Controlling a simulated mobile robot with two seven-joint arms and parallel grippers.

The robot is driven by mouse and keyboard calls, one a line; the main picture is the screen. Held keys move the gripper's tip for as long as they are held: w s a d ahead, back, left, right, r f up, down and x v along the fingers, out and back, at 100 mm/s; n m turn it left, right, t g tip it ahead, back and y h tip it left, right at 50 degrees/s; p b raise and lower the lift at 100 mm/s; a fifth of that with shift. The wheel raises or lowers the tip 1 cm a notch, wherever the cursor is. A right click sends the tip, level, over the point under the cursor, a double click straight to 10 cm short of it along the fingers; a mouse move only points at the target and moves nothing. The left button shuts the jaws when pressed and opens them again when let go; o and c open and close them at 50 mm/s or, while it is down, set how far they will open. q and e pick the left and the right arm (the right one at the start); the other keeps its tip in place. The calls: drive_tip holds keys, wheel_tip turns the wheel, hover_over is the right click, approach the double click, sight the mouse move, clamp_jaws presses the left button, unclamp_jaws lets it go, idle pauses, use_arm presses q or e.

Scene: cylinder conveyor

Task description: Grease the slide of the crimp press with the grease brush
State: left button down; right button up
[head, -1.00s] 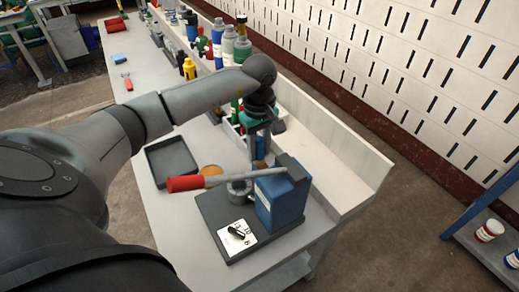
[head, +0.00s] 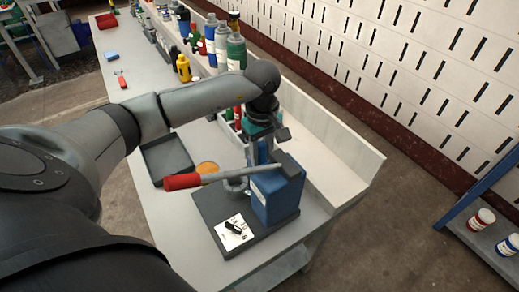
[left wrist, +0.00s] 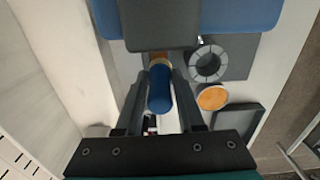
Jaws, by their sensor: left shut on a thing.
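The crimp press has a blue body (head: 277,198) on a dark base plate (head: 208,208), with a grey lever ending in a red grip (head: 182,181). My left gripper (head: 262,152) points down just behind the press, partly hidden by the lever and its dark pivot block. In the left wrist view, its fingers (left wrist: 160,78) are shut on the grease brush (left wrist: 160,92), which shows a blue handle and a copper-coloured collar. The brush tip is hidden. The press's dark block (left wrist: 160,22) and grey ring (left wrist: 207,64) lie close to the fingers. I cannot make out the slide.
A round tin with orange contents (head: 207,168) and a black tray (head: 166,158) stand left of the press. Several bottles (head: 235,52) line the back of the bench. A white raised ledge (head: 335,155) borders the right side. The bench front is fairly clear.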

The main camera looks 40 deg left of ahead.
use_arm(q)
drive_tip(key=shift+s+d+f, duration=0.2)
drive_tip(key=shift+s, duration=0.05)
drive_tip(key=shift+s+d+r+p, duration=0.1)
drive_tip(key=shift+s+d+p, duration=0.2)
drive_tip(key=shift+d, duration=0.45)
drive_tip(key=shift+d, duration=0.1)
drive_tip(key=shift+s+d, duration=0.25)
drive_tip(key=shift+d, duration=0.4)
drive_tip(key=shift+r, duration=0.1)
wheel_tip(320, 180, up, 9)
drive_tip(key=p, duration=0.6)
drive_tip(key=shift+w+a, duration=0.1)
drive_tip(key=shift+w, duration=0.05)
